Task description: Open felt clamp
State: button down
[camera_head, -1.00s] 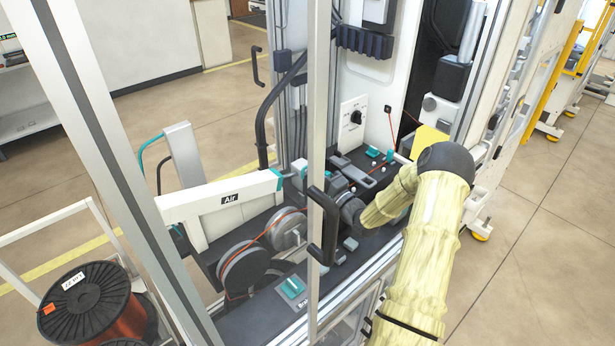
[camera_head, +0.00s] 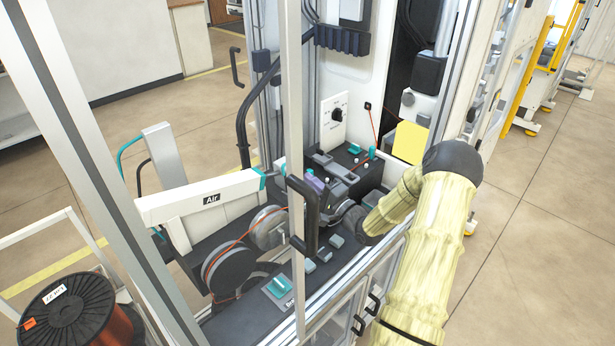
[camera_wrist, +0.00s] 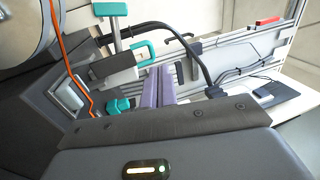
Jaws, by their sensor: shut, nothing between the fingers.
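My gripper (camera_wrist: 166,86) is shut and empty. Its purple fingers show in the wrist view and, small, in the head view (camera_head: 315,184), among the parts on the machine's dark deck. In the wrist view a dark grey block (camera_wrist: 113,67) stands just left of the fingers, with a teal loop handle (camera_wrist: 144,52) at its right end. A teal-topped post (camera_wrist: 111,10) rises behind it. A small teal knob (camera_wrist: 118,105) sits low beside the fingers. I cannot tell for certain which part is the felt clamp. Contact between fingers and block is unclear.
An orange-red wire (camera_wrist: 62,45) runs past a large pulley (camera_wrist: 20,28) at left. In the head view, a metal frame post (camera_head: 294,130) and a black door handle (camera_head: 304,215) stand before the deck. The white Air arm (camera_head: 200,201) lies left.

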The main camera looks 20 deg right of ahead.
jog(key=r+b+v, duration=0.1)
jog(key=b+v, duration=0.1)
jog(key=v, duration=0.4)
jog(key=shift+s+d+f, duration=0.25)
jog(key=shift+s+f, duration=0.05)
jog(key=shift+s, duration=0.2)
